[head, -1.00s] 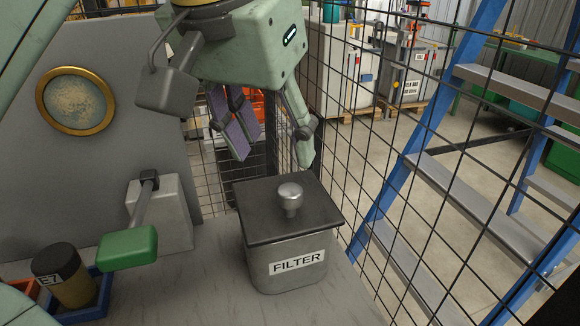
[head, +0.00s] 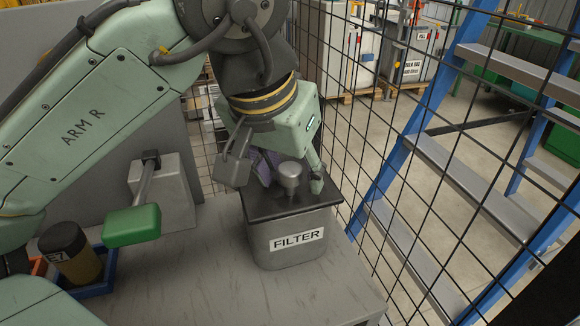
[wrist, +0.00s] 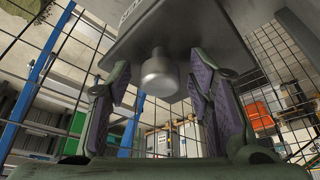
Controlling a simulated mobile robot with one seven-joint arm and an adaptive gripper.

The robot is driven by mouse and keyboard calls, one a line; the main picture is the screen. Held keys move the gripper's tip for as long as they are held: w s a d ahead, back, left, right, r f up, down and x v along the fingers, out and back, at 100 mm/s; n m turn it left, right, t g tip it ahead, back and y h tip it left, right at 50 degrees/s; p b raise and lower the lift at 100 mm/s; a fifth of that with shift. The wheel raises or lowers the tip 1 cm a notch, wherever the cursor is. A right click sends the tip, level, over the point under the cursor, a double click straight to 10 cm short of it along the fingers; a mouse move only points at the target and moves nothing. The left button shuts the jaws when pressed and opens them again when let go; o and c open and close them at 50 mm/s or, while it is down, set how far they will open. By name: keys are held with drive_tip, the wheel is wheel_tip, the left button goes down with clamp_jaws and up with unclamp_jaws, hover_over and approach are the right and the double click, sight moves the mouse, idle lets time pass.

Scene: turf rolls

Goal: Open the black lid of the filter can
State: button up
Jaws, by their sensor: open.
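The filter can (head: 292,245) is a grey metal box with a "FILTER" label, standing on the grey bench top. Its flat black lid (head: 268,208) lies on top and looks closed. A round metal knob (head: 291,174) stands up from the lid. My gripper (head: 290,182) is low over the lid, with one finger at the right of the knob and the purple-padded finger at its left, partly hidden. In the wrist view the knob (wrist: 159,74) is between the open fingers, with gaps on both sides, and the lid (wrist: 185,30) is beyond it.
A green-handled lever (head: 132,225) on a grey block stands left of the can. A jar labelled E7 (head: 72,255) sits in a blue bin (head: 98,287) at the lower left. A black wire mesh fence (head: 385,150) runs close along the right. The bench front (head: 215,290) is clear.

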drive_tip(key=shift+c, duration=0.2)
clamp_jaws()
idle(0.3)
